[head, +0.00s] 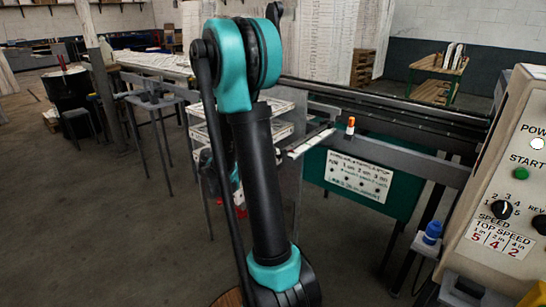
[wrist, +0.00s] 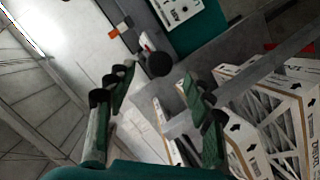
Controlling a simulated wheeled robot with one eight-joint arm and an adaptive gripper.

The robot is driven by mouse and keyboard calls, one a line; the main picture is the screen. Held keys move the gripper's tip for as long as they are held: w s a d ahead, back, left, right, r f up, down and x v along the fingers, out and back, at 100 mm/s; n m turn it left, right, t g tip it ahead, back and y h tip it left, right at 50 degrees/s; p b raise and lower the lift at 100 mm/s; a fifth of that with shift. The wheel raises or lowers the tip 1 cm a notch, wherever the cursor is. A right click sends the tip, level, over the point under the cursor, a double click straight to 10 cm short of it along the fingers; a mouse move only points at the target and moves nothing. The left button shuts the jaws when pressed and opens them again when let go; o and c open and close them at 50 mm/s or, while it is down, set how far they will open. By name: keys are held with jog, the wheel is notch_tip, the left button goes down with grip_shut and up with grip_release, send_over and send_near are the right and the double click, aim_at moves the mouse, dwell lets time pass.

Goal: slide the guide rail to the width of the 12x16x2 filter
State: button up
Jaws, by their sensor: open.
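My gripper (wrist: 157,84) is open, its two dark green and black fingers spread apart in the wrist view. A round black knob (wrist: 159,64) shows between and just beyond the fingertips; I cannot tell how far off it is. A grey bar (wrist: 272,45) runs diagonally on the right; I cannot tell whether it is the guide rail. In the head view, my arm covers the middle and hides most of the gripper. A pale narrow strip (head: 310,143) sticks out beside the arm.
A machine with a long dark bed (head: 400,106) stands at the right, with a teal panel and white sign (head: 358,176). An orange and white piece (head: 350,126) stands on its edge. A control box (head: 505,170) is at far right.

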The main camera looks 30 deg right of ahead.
jog(key=v, duration=0.8)
jog(key=shift+a, duration=0.3)
jog(key=s+a+f+n+y, duration=0.3)
jog(key=s+f+y, duration=0.4)
jog(key=s+f, duration=0.35)
jog(key=s+a+f+n+y, duration=0.2)
jog(key=s+a+f+y, duration=0.2)
jog(key=s+a+y, duration=0.3)
jog(key=a, duration=0.4)
jog(key=shift+s+n, duration=0.3)
jog(key=shift+s, duration=0.1)
jog(key=shift+d+f, duration=0.1)
